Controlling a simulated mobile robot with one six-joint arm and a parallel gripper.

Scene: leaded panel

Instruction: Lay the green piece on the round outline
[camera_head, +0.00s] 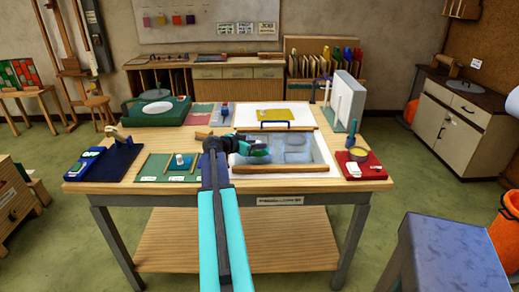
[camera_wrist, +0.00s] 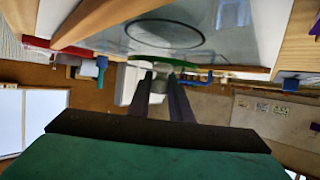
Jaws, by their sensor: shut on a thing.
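My gripper (camera_head: 252,149) is over the left part of the leaded panel's pale board (camera_head: 318,161). It is shut on the green piece (camera_head: 260,154), which shows just past the fingers. In the wrist view my gripper's fingers (camera_wrist: 160,85) point at the green piece (camera_wrist: 165,63), seen nearly edge-on as a thin green strip. The round outline (camera_wrist: 165,46) is a dark ring on the pale board beyond the piece, apart from it in that picture. In the head view, faint outlined shapes show on the board, and my arm and gripper hide its left part.
A red tray (camera_head: 358,168) with a yellow bowl is at the right. A green mat (camera_head: 158,173) and a dark blue stand (camera_head: 105,162) are at the left.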

